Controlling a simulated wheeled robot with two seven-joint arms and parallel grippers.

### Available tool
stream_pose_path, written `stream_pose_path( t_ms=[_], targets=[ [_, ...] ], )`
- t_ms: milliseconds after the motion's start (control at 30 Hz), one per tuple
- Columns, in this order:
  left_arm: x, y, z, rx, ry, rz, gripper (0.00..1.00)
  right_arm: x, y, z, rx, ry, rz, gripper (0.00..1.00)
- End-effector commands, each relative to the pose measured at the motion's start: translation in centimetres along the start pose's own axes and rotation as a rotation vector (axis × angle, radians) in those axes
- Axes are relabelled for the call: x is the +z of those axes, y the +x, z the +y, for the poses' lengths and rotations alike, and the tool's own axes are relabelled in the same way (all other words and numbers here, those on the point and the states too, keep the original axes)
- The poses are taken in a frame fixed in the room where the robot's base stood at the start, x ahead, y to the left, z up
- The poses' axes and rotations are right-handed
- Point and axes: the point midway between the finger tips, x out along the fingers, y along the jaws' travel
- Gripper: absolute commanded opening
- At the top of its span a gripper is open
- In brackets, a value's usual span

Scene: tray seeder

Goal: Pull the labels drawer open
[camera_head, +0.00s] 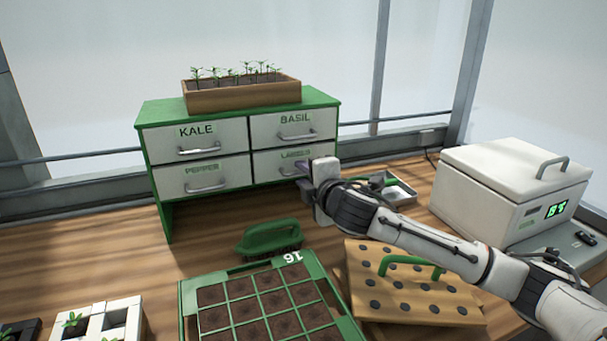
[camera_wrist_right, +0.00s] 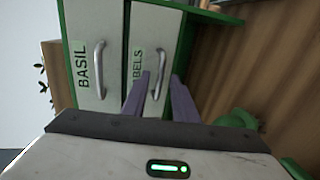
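The labels drawer (camera_head: 264,168) is the white lower right drawer of a green cabinet, and its front looks flush with the other drawers. In the right wrist view its front (camera_wrist_right: 142,38) carries a partly covered "BELS" label and a grey upright-looking handle (camera_wrist_right: 160,70). My right gripper (camera_head: 300,169) is at this drawer and hides much of its right side and handle in the head view. In the wrist view its two purple fingers (camera_wrist_right: 160,98) are apart, with the handle's lower end showing between them. I cannot tell whether they touch it. My left gripper is not in view.
The kale, basil and pepper drawers look shut. A wooden seedling planter (camera_head: 243,95) sits on the cabinet. A green brush (camera_head: 270,240), a seed tray (camera_head: 182,315) and a holed wooden board (camera_head: 450,305) lie in front. A white box (camera_head: 480,190) stands right.

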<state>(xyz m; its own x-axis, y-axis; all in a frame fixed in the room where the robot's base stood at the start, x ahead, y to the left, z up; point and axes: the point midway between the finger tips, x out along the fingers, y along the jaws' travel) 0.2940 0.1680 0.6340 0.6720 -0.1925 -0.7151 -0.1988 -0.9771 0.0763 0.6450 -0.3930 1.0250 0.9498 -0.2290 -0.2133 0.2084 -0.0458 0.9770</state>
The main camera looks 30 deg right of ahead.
Motion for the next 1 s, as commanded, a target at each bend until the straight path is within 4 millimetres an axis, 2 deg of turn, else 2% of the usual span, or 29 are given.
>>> stream_pose_path(
  t_ms=[300, 467, 500, 1000],
  targets=[
    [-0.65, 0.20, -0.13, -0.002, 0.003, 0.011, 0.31, -0.03, 0.33, 0.02, 0.001, -0.001, 0.001, 0.26],
    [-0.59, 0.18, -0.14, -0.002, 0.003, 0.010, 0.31, -0.02, 0.31, 0.00, 0.000, 0.000, 0.001, 0.01],
    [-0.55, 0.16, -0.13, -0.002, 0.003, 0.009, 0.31, -0.01, 0.31, 0.00, 0.000, 0.000, 0.000, 0.00],
    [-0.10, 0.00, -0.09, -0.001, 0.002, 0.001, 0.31, 0.02, 0.30, -0.03, 0.000, 0.000, 0.000, 0.00]
  ],
)
